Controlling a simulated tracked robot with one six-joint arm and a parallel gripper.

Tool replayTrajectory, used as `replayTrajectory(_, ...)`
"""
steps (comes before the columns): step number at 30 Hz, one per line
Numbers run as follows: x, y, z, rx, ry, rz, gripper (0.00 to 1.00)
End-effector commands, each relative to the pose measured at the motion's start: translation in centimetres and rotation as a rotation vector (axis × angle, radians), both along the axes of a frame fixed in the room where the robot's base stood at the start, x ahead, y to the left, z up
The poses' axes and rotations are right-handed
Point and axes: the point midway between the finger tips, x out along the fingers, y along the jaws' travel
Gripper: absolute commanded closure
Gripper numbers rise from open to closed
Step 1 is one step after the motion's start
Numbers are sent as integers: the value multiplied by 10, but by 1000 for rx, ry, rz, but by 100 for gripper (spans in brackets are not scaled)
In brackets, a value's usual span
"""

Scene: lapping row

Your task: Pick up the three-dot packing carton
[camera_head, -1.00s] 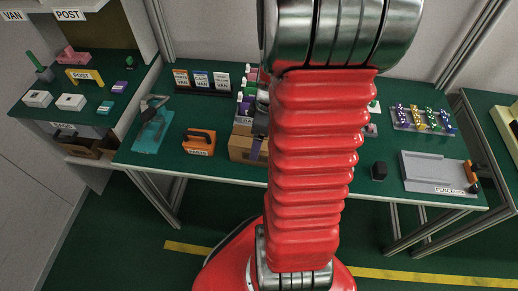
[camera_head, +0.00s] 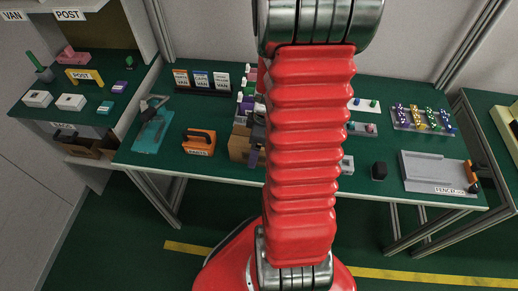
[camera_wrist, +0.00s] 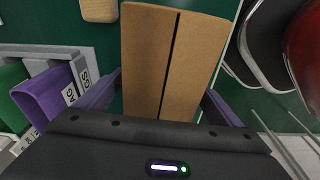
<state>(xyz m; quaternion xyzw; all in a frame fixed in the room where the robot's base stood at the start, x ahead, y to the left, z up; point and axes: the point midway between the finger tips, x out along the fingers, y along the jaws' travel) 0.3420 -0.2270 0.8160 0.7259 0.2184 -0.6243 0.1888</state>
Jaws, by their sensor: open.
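A brown carton (camera_wrist: 147,55) with a dark seam between its two top flaps fills the middle of the wrist view. No dots show on the part I see. My gripper (camera_wrist: 162,84) is open, with one purple finger at each side of the carton. I cannot tell how far down the fingers reach or whether they touch it. In the head view a brown carton (camera_head: 239,148) stands near the front edge of the green table, partly hidden by my arm. A purple part of my gripper (camera_head: 253,157) shows beside it there.
In the wrist view a grey rack with a purple bin (camera_wrist: 44,98) and a green bin lies left of the carton; a tan block (camera_wrist: 98,10) is beyond it. In the head view an orange handled tool (camera_head: 199,143) stands left, a black block (camera_head: 379,171) right.

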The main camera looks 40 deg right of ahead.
Motion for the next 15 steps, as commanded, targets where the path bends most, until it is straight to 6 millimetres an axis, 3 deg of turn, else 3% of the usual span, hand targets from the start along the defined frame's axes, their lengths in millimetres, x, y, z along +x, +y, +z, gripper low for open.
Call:
replayTrajectory(3,0,0,0,0,0,0,12)
replayTrajectory(15,0,0,0,0,0,0,41)
